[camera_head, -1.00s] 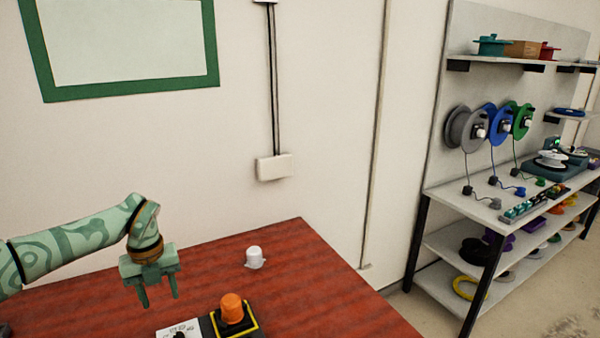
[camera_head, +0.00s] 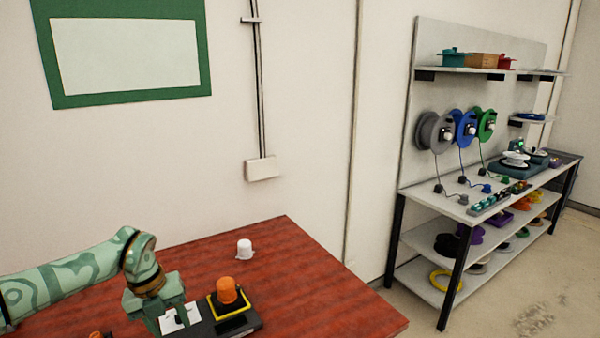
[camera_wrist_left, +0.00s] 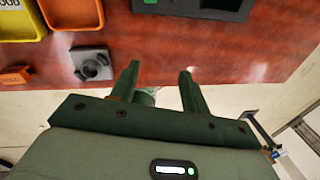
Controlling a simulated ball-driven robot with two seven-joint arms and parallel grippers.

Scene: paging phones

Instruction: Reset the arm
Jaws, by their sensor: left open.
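My left arm, pale green with a darker pattern, comes in from the left in the head view. Its dark green gripper (camera_head: 165,315) is over the red-brown table (camera_head: 340,305), near a small dark device (camera_head: 240,325) with an orange knob (camera_head: 228,290) on a yellow-edged base. The fingertips are partly hidden in the head view. In the left wrist view the two fingers (camera_wrist_left: 158,78) stand apart with nothing gripped between them. My right gripper does not show in either view.
A white cup-like item (camera_head: 244,249) stands on the table toward the back. In the left wrist view, a grey block (camera_wrist_left: 92,64), an orange tray (camera_wrist_left: 72,12) and a yellow tray (camera_wrist_left: 22,24) lie on the table. A shelf unit (camera_head: 415,212) with cable reels stands at the right.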

